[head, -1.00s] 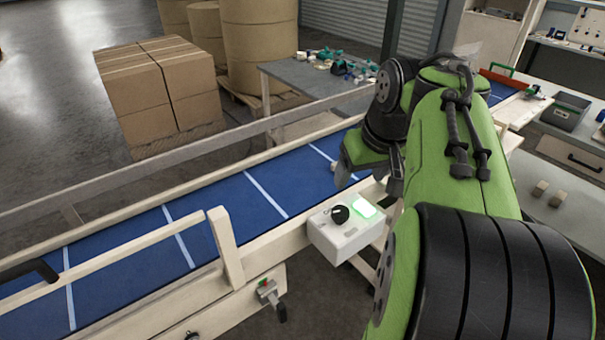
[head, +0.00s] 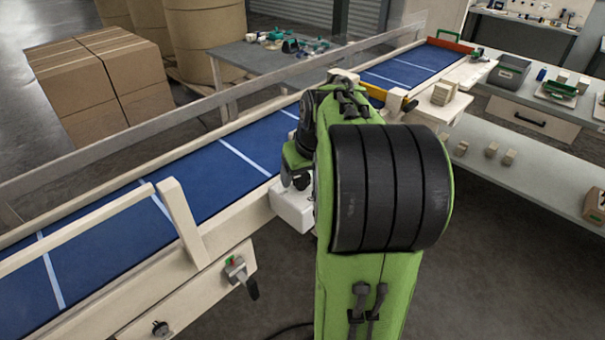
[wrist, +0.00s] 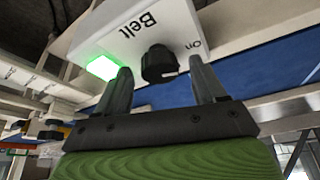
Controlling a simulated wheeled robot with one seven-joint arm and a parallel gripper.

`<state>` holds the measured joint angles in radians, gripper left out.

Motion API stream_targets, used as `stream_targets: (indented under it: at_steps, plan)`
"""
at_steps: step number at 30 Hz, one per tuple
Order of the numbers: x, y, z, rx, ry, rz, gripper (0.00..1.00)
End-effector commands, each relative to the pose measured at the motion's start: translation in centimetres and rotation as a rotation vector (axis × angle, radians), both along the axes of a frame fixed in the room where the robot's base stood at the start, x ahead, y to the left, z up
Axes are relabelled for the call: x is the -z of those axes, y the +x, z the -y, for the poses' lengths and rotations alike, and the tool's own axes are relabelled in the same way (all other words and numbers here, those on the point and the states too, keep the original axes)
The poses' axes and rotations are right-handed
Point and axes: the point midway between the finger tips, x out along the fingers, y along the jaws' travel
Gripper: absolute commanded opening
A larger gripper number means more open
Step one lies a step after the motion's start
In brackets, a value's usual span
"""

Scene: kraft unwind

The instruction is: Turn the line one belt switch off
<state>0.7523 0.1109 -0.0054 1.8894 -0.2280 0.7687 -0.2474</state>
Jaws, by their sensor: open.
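The belt switch is a black rotary knob (wrist: 159,63) on a white box (wrist: 135,28) printed "Belt" and "On", with a lit green lamp (wrist: 103,67) beside the knob in the wrist view. My gripper (wrist: 160,85) is open, with the knob showing between its two fingertips. I cannot tell whether either finger touches it. In the head view the white box (head: 293,208) is mostly hidden behind my arm, and its knob and lamp are not visible. The blue conveyor belt (head: 215,160) runs beside the box.
A cream guard rail (head: 90,228) lines the belt. Cartons (head: 105,85) stand behind it. A grey bench (head: 535,180) is at right.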

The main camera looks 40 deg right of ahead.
Motion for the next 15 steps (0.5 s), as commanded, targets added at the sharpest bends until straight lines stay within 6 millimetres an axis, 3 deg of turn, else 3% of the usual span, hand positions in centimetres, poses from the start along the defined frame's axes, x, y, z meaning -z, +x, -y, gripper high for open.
stream_targets:
  at_steps: [4, 12, 15]
  plan:
    - [-0.07, -0.01, 0.0, 0.0, 0.0, 0.0, 0.67]
    - [-0.09, -0.02, -0.01, 0.0, 0.0, 0.0, 0.25]
    - [-0.1, -0.03, -0.01, 0.0, 0.0, 0.0, 0.14]
